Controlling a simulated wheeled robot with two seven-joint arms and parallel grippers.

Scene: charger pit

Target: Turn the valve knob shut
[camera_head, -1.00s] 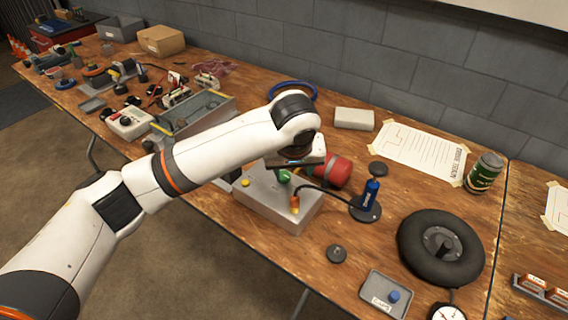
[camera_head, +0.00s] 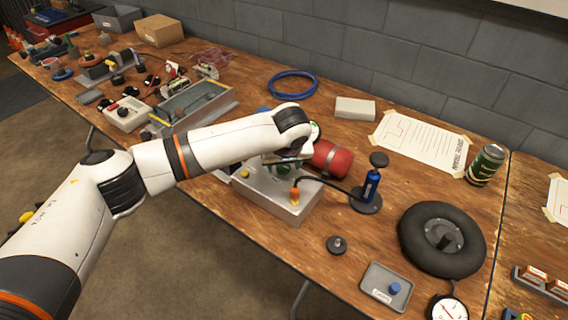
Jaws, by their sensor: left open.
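The green valve knob (camera_head: 281,169) is on top of a grey metal box (camera_head: 262,196) in the middle of the workbench. My left gripper (camera_head: 284,162) points down at the knob from above and hides most of it. It is open; whether the fingers touch the knob cannot be told. My right gripper is not in view.
A red cylinder (camera_head: 332,158) is close to the right of my left gripper. An orange connector (camera_head: 295,193) with a black hose rises from the box, and a blue pump (camera_head: 371,186) stands further right. A black wheel (camera_head: 441,240) lies at the right. A metal tray (camera_head: 190,107) lies left.

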